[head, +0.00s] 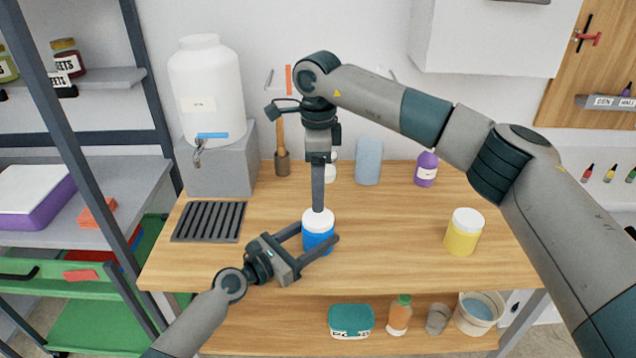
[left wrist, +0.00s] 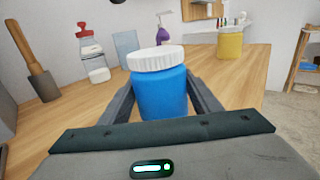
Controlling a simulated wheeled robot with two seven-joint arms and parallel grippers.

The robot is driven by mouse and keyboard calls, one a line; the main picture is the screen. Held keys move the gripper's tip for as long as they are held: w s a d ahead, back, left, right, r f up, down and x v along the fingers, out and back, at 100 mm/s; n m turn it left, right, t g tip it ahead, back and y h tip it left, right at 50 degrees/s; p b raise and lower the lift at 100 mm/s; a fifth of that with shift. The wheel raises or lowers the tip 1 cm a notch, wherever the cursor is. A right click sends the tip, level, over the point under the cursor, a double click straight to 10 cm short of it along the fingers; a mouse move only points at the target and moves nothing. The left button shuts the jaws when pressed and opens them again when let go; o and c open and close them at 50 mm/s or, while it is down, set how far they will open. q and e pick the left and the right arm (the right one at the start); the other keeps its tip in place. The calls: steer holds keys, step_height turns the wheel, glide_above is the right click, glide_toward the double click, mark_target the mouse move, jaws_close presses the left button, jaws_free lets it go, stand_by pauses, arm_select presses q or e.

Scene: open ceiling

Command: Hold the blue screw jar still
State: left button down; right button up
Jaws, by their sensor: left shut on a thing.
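The blue screw jar (head: 318,241) with a white lid (head: 318,217) stands upright on the wooden table (head: 380,270), near its front middle. My left gripper (head: 318,240) comes in from the front left and is shut around the jar's blue body. In the left wrist view the jar (left wrist: 160,92) sits between the two fingers, its lid (left wrist: 157,58) above them. My right gripper (head: 318,190) points straight down over the lid, its tip at or just above the lid. Its fingers show edge-on, so their opening is hidden.
A yellow jar (head: 463,238) with a white lid stands to the right. A black slatted rack (head: 209,222) lies at left, by a white water container (head: 207,85) on a grey block. A purple bottle (head: 426,168) and blue object (head: 368,161) stand behind. The table's middle right is clear.

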mark_target(318, 217)
steer(key=shift+f, duration=4)
steer(key=c, duration=1.1)
steer(key=o, duration=1.3)
steer(key=shift+c, duration=0.2)
steer(key=shift+r, duration=0.15)
step_height(318, 217, up, 12)
